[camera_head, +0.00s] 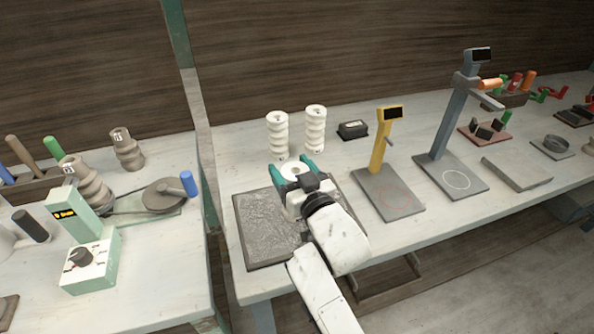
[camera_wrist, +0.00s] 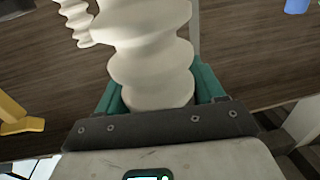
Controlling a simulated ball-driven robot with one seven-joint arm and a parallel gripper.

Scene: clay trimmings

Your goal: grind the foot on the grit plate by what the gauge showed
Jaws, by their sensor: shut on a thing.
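My gripper (camera_head: 291,172) has its teal fingers shut on a white ribbed clay piece (camera_head: 291,167), near the back right corner of the grit plate. In the wrist view the piece (camera_wrist: 150,50) rises between the fingers, its wavy side filling the top middle. Its lower end is hidden, so I cannot tell whether it touches the plate. The grit plate (camera_head: 262,222) is a dark rough slab on the white bench, partly covered by my arm. A yellow gauge stand (camera_head: 381,146) with a dark display stands to the right. A taller blue-grey gauge stand (camera_head: 452,118) is further right. Both readings are illegible.
A green post (camera_head: 190,85) divides off the left bench, which holds a wheel (camera_head: 164,195) and a green-white control box (camera_head: 91,262).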

